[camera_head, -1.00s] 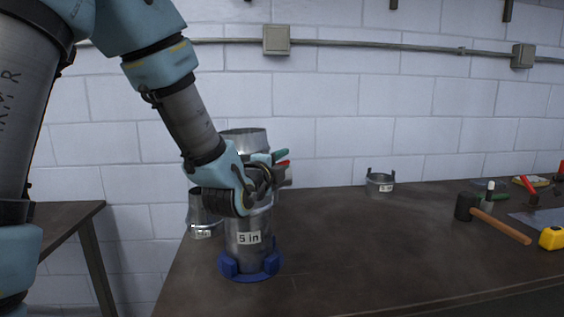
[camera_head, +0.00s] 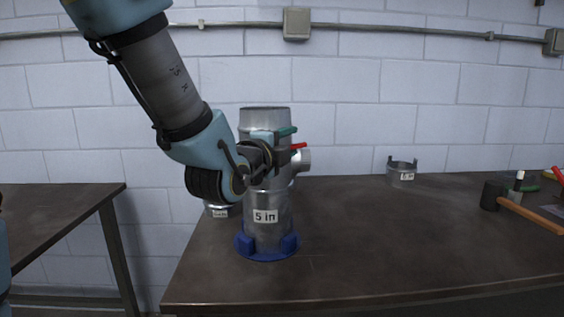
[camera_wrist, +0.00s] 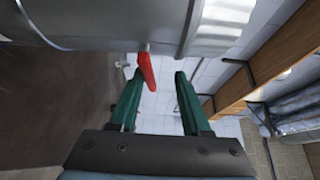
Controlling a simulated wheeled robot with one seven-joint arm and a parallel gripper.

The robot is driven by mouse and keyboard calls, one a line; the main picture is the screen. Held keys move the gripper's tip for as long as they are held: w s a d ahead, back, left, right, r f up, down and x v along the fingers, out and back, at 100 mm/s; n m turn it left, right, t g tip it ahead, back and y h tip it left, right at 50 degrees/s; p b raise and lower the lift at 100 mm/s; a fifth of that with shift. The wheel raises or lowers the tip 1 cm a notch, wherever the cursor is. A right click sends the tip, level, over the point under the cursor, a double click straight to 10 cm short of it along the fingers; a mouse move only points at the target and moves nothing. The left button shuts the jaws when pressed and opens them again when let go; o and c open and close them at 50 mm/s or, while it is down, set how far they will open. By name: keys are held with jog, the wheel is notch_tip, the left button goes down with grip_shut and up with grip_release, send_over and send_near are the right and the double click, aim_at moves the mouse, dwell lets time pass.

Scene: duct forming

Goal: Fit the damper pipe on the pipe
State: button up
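The 5 in pipe (camera_head: 271,232) stands upright in a blue ring base on the table. The damper pipe (camera_head: 264,116), a bare metal cylinder with a side stub and a red handle (camera_head: 298,146), stands upright in line above it. My gripper hides part of the join, so I cannot tell how far they overlap. My gripper (camera_head: 286,131) is in front of the damper pipe, near the handle. In the wrist view the green fingers (camera_wrist: 158,75) are apart with no pipe between them. The damper pipe (camera_wrist: 120,20) crosses beyond their tips, and the red handle (camera_wrist: 146,72) is close to the left finger.
A smaller labelled pipe (camera_head: 219,211) stands behind the 5 in pipe at left, partly hidden. A short metal collar (camera_head: 402,174) is at the back right. A hammer (camera_head: 528,214) lies at the right. The table's front middle is clear.

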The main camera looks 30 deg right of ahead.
jog(key=b+v, duration=0.3)
jog(key=b, duration=0.2)
jog(key=shift+s+a, duration=0.2)
dwell(0.6)
